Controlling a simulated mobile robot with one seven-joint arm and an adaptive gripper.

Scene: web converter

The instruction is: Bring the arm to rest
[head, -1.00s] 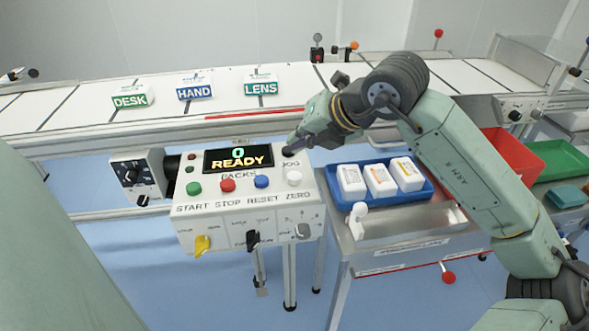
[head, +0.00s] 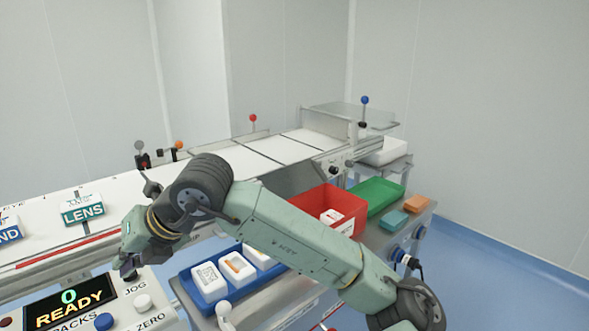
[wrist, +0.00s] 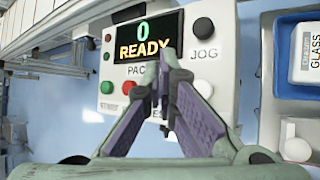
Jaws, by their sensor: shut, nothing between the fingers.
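My gripper (head: 127,267) is above the upper right part of the control panel (head: 136,311). In the wrist view its two fingers (wrist: 162,103) meet at the tips, shut and empty, in front of the panel. The panel's display (wrist: 148,37) reads 0 and READY. The black JOG button (wrist: 202,26) shows just right of the fingertips in the wrist view, uncovered. The fingers hide part of the lettering and buttons below the display. My arm stretches from the lower right across the head view.
A blue tray (head: 216,308) with white packs lies under my forearm. A red bin (head: 352,203), a green tray (head: 371,191) and teal and orange blocks stand to the right. The conveyor (head: 240,165) runs behind, with a LENS pack (head: 82,210) on it. Blue floor is clear at far right.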

